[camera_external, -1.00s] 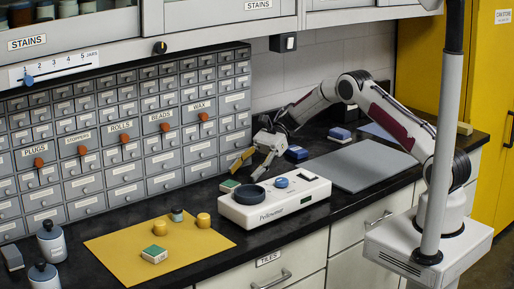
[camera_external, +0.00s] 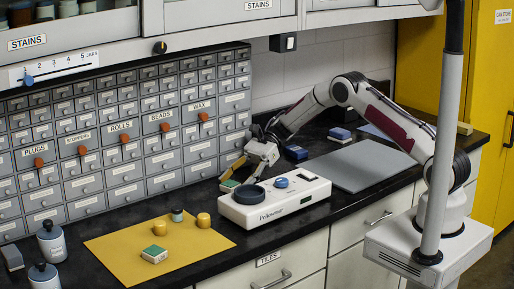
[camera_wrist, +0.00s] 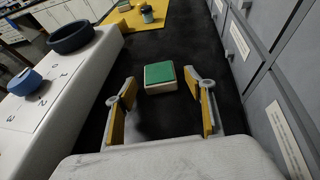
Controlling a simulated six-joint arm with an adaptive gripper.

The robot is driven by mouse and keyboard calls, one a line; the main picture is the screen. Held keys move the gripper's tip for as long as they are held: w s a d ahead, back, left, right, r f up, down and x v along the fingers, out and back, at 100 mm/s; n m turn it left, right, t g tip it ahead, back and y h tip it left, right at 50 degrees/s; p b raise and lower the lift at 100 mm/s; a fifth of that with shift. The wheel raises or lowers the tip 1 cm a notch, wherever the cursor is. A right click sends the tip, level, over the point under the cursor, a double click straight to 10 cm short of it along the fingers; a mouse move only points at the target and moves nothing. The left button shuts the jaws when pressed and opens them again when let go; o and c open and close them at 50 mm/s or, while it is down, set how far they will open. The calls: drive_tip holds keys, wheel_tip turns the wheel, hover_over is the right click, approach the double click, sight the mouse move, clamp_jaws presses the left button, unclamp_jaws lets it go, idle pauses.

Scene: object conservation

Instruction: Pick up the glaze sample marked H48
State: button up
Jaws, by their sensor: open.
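A small square sample with a green top and cream sides (camera_wrist: 160,76) lies on the black counter between the white device and the drawer cabinet. It also shows in the external view (camera_external: 229,185), partly hidden by the device and my fingers. No H48 mark is readable on it. My gripper (camera_wrist: 161,112) is open and empty, its yellow-padded fingers on either side of the line to the green sample, which lies just beyond the fingertips. In the external view my gripper (camera_external: 241,172) is low behind the device. Another green-topped sample (camera_external: 154,254) lies on the yellow mat (camera_external: 110,258).
The white device (camera_external: 262,212) with a dark ring (camera_external: 248,194) and blue knob (camera_external: 281,182) stands close on one side. The drawer cabinet (camera_external: 110,140) walls the other side. Blue blocks (camera_external: 296,153) and a grey board (camera_external: 359,165) lie to the right.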

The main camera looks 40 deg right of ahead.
idle(0.4)
drive_tip(key=c, duration=1.2)
drive_tip(key=shift+c, duration=0.2)
drive_tip(key=shift+r, duration=0.1)
wheel_tip(320, 180, up, 10)
